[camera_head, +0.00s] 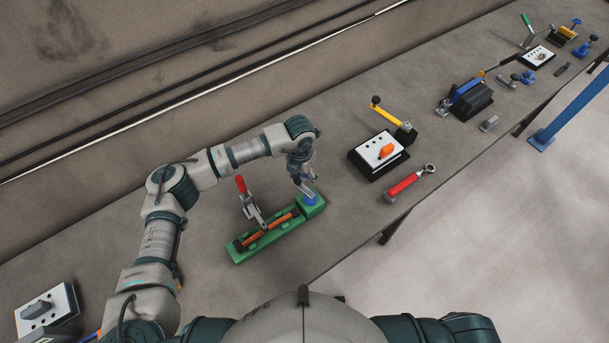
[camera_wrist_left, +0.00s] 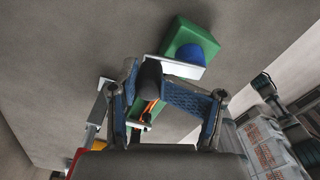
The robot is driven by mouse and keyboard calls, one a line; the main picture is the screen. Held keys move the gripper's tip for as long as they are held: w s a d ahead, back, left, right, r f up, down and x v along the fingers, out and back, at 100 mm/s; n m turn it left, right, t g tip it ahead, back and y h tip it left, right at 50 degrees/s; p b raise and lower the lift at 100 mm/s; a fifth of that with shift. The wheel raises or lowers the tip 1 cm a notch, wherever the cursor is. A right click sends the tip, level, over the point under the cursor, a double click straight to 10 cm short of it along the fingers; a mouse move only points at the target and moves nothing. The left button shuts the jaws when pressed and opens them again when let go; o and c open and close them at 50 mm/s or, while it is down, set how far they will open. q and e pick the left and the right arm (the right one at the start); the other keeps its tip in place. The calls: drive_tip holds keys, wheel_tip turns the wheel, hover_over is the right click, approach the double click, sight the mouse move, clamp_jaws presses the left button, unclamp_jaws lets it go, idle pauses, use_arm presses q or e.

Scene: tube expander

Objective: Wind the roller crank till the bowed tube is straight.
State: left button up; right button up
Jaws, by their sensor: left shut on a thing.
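The green tube fixture (camera_head: 240,254) lies on the bench with an orange-brown tube (camera_head: 282,219) along it. Whether the tube is bowed or straight is too small to tell. A red-handled clamp (camera_head: 241,185) stands at the tube's middle. A blue round part (camera_head: 310,199) sits on the fixture's right end block; it also shows in the left wrist view (camera_wrist_left: 191,54). My left gripper (camera_head: 303,187) is just above that end. In the left wrist view my left gripper (camera_wrist_left: 150,80) is shut on a dark crank handle (camera_wrist_left: 151,73). My right gripper is out of view.
A black box with a white top and orange switch (camera_head: 386,150) stands to the right, with a yellow lever (camera_head: 390,112) behind it. A red-handled wrench (camera_head: 405,185) lies near the front edge. Several tools sit farther right.

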use_arm(q)
drive_tip(key=shift+w+a+f, duration=0.1)
drive_tip(key=shift+w+a, duration=0.15)
drive_tip(key=shift+a, duration=0.2)
drive_tip(key=o, duration=0.8)
drive_tip(key=shift+c, duration=0.2)
drive_tip(key=shift+w+a, duration=0.1)
drive_tip(key=shift+a, duration=0.05)
drive_tip(key=shift+d, duration=0.2)
drive_tip(key=shift+a, duration=0.1)
